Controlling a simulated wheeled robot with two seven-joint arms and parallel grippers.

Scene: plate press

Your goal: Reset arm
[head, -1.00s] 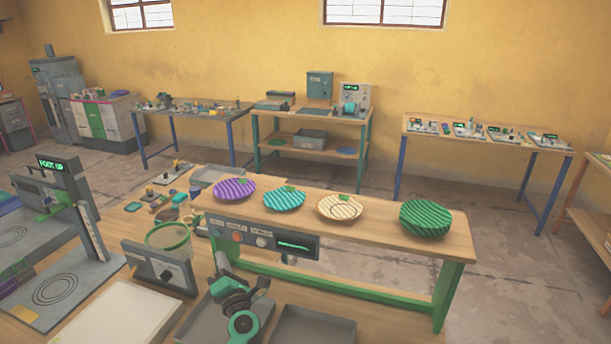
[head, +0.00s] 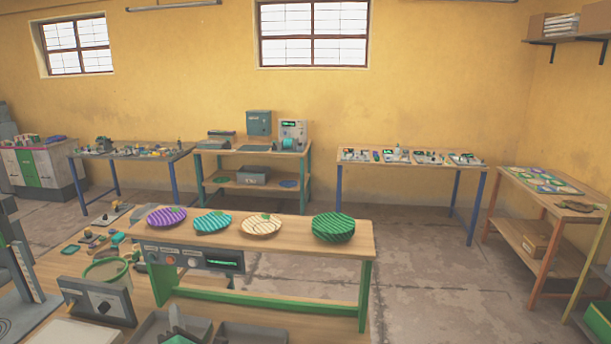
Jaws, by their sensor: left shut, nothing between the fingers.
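My left gripper (head: 177,322) shows only in part at the bottom edge of the head view. It is shut and empty, in front of the low bench and over the grey trays. My right gripper is not in view. A row of striped plates stands on the low wooden bench (head: 350,240): a purple plate (head: 166,216), a teal plate (head: 212,222), a cream plate (head: 261,226) and a green plate (head: 333,227). My left gripper is apart from all of them.
A grey tray (head: 250,334) and a dark control box (head: 98,302) lie near the gripper. A green-rimmed round container (head: 106,272) is at the left. Worktables line the far wall, and a shelf table (head: 535,205) stands at the right. The floor right of the bench is clear.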

